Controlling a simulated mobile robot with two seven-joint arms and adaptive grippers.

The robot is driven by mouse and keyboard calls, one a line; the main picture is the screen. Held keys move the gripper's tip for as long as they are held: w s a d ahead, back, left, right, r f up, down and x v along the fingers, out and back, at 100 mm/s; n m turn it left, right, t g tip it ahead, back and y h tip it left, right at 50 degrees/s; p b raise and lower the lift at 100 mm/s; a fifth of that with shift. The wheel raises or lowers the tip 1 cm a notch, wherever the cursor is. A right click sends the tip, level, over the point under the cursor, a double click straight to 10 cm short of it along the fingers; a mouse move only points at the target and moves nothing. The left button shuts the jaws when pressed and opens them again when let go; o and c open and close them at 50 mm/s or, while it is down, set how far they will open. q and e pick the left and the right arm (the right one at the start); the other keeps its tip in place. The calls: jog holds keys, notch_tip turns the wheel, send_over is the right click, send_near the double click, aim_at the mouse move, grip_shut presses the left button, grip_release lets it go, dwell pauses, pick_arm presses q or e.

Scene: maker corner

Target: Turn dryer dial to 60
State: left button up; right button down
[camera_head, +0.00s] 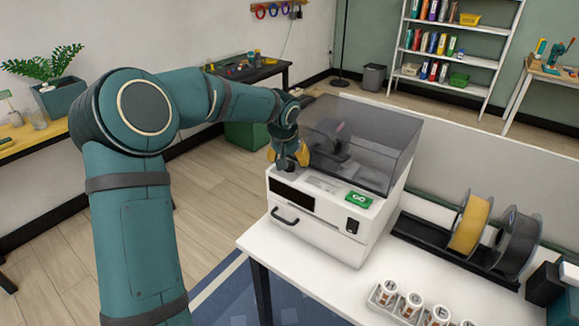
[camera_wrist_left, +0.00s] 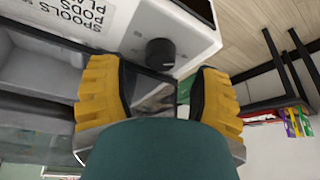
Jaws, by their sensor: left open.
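The dryer (camera_head: 316,238) is a white box with a smoked clear lid (camera_head: 375,140), standing on a white table. Its black round dial (camera_wrist_left: 160,52) shows in the left wrist view on the white panel, beside printed text. Its setting is too small to read. My left gripper (camera_head: 288,160) is over the dryer's left front corner in the head view. Its yellow fingers are open, and in the left wrist view the gripper (camera_wrist_left: 160,77) has the dial ahead of the gap between them, apart from both. My right gripper is not in view.
Several small white jars (camera_head: 412,304) sit at the table's front.

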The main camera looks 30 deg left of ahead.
aim_at(289, 163)
pick_arm(q)
jog(key=shift+x, duration=1.55)
jog(key=shift+r, duration=0.1)
grip_shut()
